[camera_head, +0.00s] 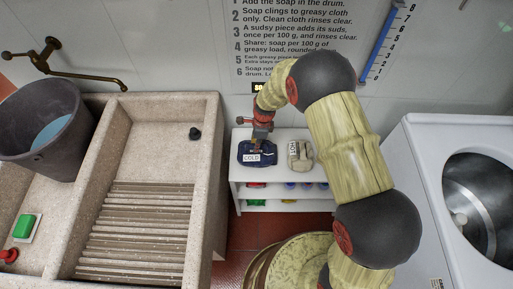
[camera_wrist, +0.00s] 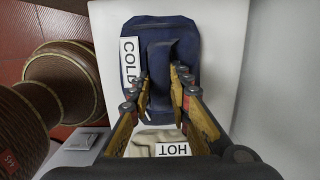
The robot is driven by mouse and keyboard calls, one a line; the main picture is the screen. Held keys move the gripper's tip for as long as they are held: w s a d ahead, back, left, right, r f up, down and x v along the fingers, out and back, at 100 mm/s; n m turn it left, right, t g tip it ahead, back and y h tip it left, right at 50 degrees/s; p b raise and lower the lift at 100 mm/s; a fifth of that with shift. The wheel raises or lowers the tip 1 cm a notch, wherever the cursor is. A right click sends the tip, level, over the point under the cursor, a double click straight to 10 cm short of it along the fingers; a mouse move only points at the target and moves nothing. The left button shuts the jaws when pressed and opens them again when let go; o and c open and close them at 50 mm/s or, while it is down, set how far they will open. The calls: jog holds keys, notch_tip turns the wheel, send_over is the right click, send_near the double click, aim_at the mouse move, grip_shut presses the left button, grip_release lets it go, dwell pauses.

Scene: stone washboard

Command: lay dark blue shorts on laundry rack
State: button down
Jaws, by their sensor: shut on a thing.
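The dark blue shorts (camera_head: 270,154) lie folded on top of a white shelf unit (camera_head: 238,180), with a white tag reading COLD on them. My gripper (camera_head: 258,145) reaches down onto them from above. In the wrist view, the fingers of my gripper (camera_wrist: 161,76) are shut on a raised fold of the dark blue shorts (camera_wrist: 182,30). The rest of the shorts lies flat on the white top. No separate laundry rack can be made out in either view.
A pale folded cloth (camera_head: 301,158) tagged HOT lies close beside the shorts. The stone washboard sink (camera_head: 160,145), with a grey water bucket (camera_head: 42,125), stands left. A white washing machine (camera_head: 425,160) stands right. A round patterned thing (camera_head: 290,262) is low in front.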

jog(key=shift+f, duration=0.65)
jog(key=c, duration=1.7)
grip_release()
jog(key=shift+f, duration=0.15)
jog(key=shift+o, duration=0.2)
